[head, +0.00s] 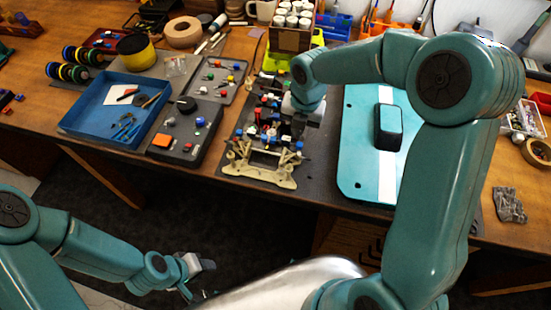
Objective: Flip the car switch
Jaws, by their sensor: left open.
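The RC car chassis (262,168) lies on a dark mat on the workbench, its beige front end toward me and its middle crowded with small coloured parts. I cannot make out the switch among them. My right gripper (296,118) points down at the right side of the chassis. Its fingers are mostly hidden, and I cannot tell whether it touches anything. My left gripper (198,279) is open and empty, low in front of the bench and away from the car. The teal car body shell with a white stripe (361,150) lies right of the chassis.
A blue tray (78,128) with tools and a dark box (187,150) with an orange square stand left of the chassis. A parts tray (213,78) is behind them. A carton of small white-topped bottles (291,38) stands behind the chassis. Tape (537,152) lies far right.

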